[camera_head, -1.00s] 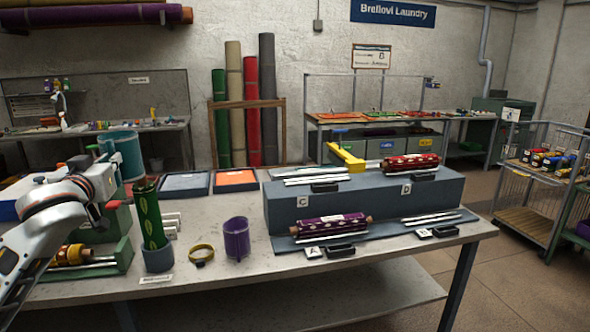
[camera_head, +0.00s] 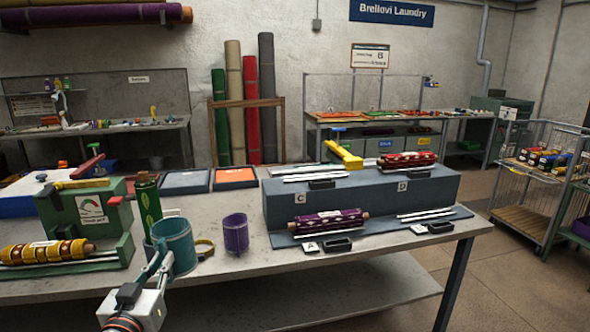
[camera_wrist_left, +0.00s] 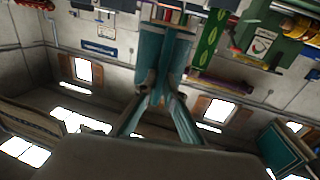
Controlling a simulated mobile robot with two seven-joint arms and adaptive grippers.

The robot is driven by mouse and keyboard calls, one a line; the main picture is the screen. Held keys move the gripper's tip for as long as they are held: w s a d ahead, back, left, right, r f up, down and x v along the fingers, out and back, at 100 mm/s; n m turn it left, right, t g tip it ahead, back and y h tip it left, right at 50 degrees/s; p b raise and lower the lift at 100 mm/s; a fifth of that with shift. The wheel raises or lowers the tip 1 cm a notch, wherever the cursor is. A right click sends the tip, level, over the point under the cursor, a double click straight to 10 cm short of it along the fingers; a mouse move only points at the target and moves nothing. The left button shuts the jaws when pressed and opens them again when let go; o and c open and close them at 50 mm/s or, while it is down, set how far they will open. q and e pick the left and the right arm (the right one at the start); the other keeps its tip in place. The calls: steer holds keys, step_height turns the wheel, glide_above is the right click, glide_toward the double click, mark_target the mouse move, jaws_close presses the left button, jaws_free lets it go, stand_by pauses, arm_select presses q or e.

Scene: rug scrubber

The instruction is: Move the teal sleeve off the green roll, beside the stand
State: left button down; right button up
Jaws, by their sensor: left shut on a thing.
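The teal sleeve (camera_head: 176,250) is an open tube, held upright by my left gripper (camera_head: 158,258). It is off the green roll (camera_head: 147,208), in front of the roll's lower part and slightly right of it in the head view. The roll stands upright with a brown core end on top. The sleeve hides the grey stand at its foot. I cannot tell whether the sleeve touches the table. In the left wrist view the fingers close on the sleeve (camera_wrist_left: 163,55), with the green roll (camera_wrist_left: 207,45) beside it. My right gripper is not in view.
A green machine (camera_head: 92,210) with a yellow roll is at the left. The blue-grey step rack (camera_head: 365,200) fills the right. The front table strip is clear.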

arm_select(q)
steer(key=s+d+f, duration=0.2)
steer(key=s+f, duration=0.1)
steer(key=s, duration=0.4)
steer(key=s+d+f, duration=0.3)
steer(key=s+f, duration=0.1)
steer(key=s, duration=0.4)
steer(key=shift+d+f+m+h, duration=0.2)
steer(key=shift+m+h, duration=0.1)
